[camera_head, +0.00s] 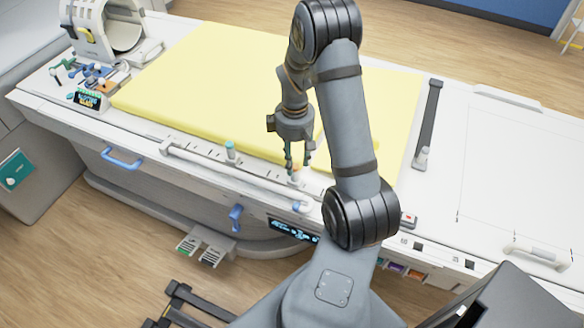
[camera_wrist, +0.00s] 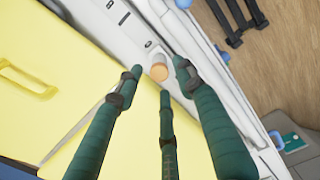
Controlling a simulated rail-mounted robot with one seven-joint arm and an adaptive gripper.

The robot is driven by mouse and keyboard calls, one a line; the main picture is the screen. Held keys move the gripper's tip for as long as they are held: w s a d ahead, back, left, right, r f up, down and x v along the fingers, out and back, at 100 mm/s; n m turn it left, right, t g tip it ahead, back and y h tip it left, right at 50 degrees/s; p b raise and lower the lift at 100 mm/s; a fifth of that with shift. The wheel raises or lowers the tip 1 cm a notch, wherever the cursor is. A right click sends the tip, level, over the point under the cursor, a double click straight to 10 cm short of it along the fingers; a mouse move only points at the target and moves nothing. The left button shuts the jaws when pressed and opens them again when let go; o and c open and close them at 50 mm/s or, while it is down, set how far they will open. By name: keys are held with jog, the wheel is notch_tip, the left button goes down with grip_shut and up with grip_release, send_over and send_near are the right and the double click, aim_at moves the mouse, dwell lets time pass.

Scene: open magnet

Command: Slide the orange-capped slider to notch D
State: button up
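Contact cannot be told. Small dark marks (camera_wrist: 124,18) run along the rail beside the slider. Their letters are too small to read, so I cannot tell which is notch D.
A yellow pad (camera_head: 200,80) covers the table behind. Blue handles (camera_head: 122,158) and a small display (camera_head: 290,229) are on the table's front.

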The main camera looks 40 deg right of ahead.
aim_at(294, 165)
jog(key=shift+f, duration=2.15)
jog(key=shift+c, duration=0.2)
grip_shut()
jog(key=shift+w, duration=0.1)
